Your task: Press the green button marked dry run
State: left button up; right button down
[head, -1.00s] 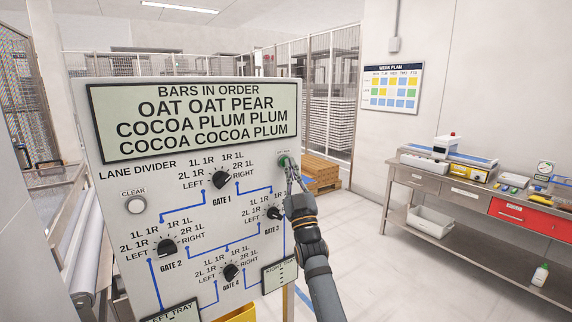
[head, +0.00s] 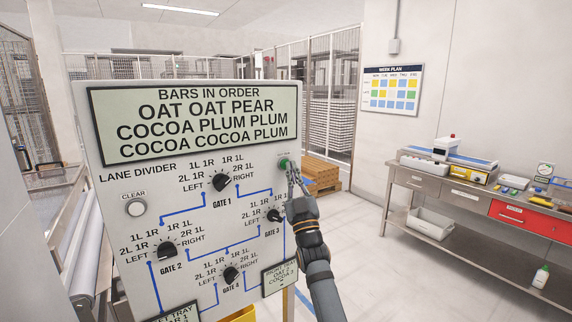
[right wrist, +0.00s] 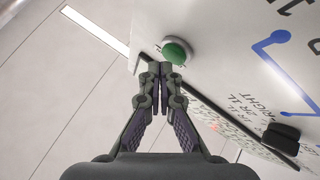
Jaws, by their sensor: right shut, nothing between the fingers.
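The green button (head: 283,163) sits near the right edge of the upright white panel (head: 140,285), under a small label too small to read. In the right wrist view the round green button (right wrist: 177,51) stands out from the panel face. My right gripper (head: 292,168) is shut and empty, its fingertips just below and right of the button. In the right wrist view the closed fingertips (right wrist: 156,72) are close to the button, with a small gap visible. My left gripper is not in view.
A workbench (head: 465,198) stands at the right. Open floor lies between.

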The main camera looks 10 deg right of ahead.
jog(key=shift+s+d, duration=0.1)
jog(key=shift+s, duration=0.15)
jog(key=s, duration=0.1)
jog(key=s+d+p, duration=0.1)
jog(key=s, duration=0.1)
jog(key=s+p, duration=0.1)
jog(key=shift+s+d, duration=0.35)
dwell(0.5)
